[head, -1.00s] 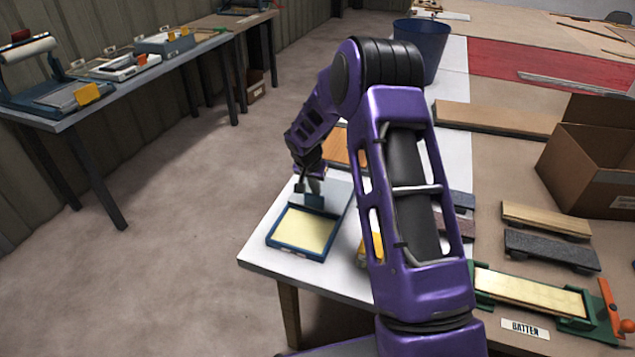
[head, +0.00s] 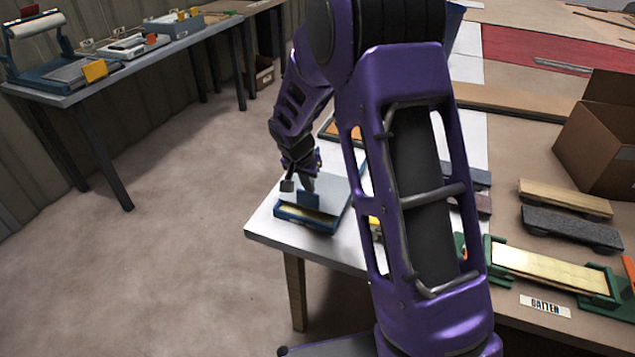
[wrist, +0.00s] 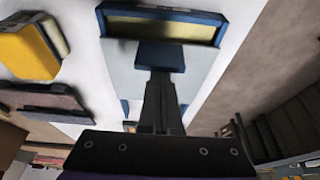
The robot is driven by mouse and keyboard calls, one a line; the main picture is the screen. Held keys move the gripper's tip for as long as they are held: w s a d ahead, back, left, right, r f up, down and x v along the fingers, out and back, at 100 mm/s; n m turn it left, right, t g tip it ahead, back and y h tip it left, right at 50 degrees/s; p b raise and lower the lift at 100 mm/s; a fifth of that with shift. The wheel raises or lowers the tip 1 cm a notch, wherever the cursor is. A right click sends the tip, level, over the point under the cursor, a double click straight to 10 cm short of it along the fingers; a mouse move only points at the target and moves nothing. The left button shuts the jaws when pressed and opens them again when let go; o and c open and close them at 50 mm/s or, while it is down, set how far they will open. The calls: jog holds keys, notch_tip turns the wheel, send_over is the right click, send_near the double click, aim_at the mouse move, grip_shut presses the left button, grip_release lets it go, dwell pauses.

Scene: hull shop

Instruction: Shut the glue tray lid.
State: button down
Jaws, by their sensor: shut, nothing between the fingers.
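The glue tray (head: 306,229) is a shallow blue-rimmed box at the table's near left corner, with a strip of pale yellow glue (head: 303,218) showing at its front. Its lid (head: 338,196) is a flat grey plate lying over the rear part of the tray, with a blue upright tab (head: 297,200) near its front edge. In the wrist view the lid (wrist: 122,68) leaves only a narrow band of the tray (wrist: 205,18) uncovered. My gripper (head: 303,184) is shut and empty, just behind the tab. In the wrist view its fingertips (wrist: 160,80) appear to meet the tab (wrist: 160,56).
A yellow object (wrist: 28,52) and a dark block (wrist: 40,98) lie beside the tray in the wrist view. A green fixture (head: 545,272), boards (head: 565,197) and a cardboard box (head: 605,130) stand to the right. Open floor (head: 190,240) lies left of the table.

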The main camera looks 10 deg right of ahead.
jog(key=shift+s+a+b, duration=0.45)
jog(key=shift+s+a, duration=0.15)
jog(key=shift+s, duration=0.3)
jog(key=shift+s+a+b, duration=0.4)
jog(key=shift+s+a, duration=0.15)
jog(key=shift+s, duration=0.3)
jog(key=shift+f, duration=0.1)
